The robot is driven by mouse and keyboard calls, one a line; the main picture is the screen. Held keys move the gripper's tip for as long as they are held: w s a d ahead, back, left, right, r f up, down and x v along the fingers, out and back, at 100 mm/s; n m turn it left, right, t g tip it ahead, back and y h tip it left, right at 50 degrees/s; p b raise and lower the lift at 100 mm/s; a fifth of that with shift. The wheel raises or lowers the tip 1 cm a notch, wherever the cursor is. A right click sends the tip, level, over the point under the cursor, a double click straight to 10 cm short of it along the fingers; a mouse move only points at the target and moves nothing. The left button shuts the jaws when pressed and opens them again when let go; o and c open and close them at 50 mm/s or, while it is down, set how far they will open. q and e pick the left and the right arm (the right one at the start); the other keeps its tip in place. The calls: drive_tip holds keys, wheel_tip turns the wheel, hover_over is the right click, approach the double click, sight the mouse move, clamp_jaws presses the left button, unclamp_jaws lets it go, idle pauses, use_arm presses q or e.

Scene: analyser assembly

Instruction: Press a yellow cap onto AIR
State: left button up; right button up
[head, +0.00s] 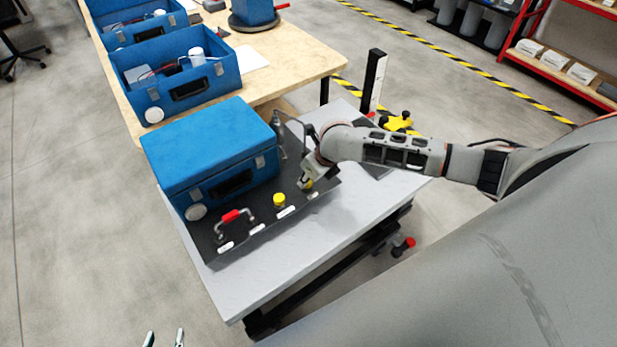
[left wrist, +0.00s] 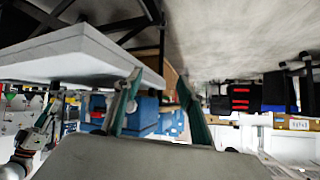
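A yellow cap (head: 279,200) stands on a dark mat (head: 250,238) in front of a blue case (head: 208,150) on a grey table. Another small yellow piece (head: 309,185) shows right at my right gripper (head: 305,183), at the mat's right end. I cannot tell whether that gripper holds it or only touches it. White labels lie along the mat's front edge; their words are too small to read, so I cannot tell which spot is AIR. My left gripper (head: 164,339) is at the bottom edge, away from the table, its fingertips apart and empty; it also shows in the left wrist view (left wrist: 159,76).
A red-handled hose piece (head: 231,216) stands on the mat left of the yellow cap. A black-and-white post (head: 375,80) and a yellow knob (head: 398,121) are behind my right arm. Open blue cases (head: 178,107) stand on a wooden bench. The grey table's front strip (head: 300,262) is clear.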

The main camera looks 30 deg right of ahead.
drive_tip(key=shift+f, duration=0.45)
drive_tip(key=o, duration=0.8)
drive_tip(key=v, duration=1.2)
drive_tip(key=shift+s+a+f, duration=0.1)
drive_tip(key=s+a+f+m+t+y, duration=0.2)
drive_tip(key=s+a+f+m, duration=0.15)
drive_tip(key=a+m, duration=0.5)
drive_tip(key=s+a+f+m+t+y, duration=0.25)
drive_tip(key=a+f+m, duration=0.25)
drive_tip(key=a+m, duration=0.3)
drive_tip(key=s+f+m, duration=0.1)
drive_tip(key=m, duration=0.2)
drive_tip(key=s+d+f+m, duration=0.1)
drive_tip(key=m, duration=0.3)
drive_tip(key=s+d+f+m+t+h, duration=0.1)
drive_tip(key=s+m, duration=0.1)
drive_tip(key=m, duration=0.1)
drive_tip(key=shift+d+f, duration=0.25)
drive_tip(key=s+d+f+m+h, duration=0.2)
drive_tip(key=s+d+f+m, duration=0.2)
drive_tip(key=s+m, duration=0.4)
drive_tip(key=shift+d+t, duration=0.45)
drive_tip(key=shift+d, duration=0.25)
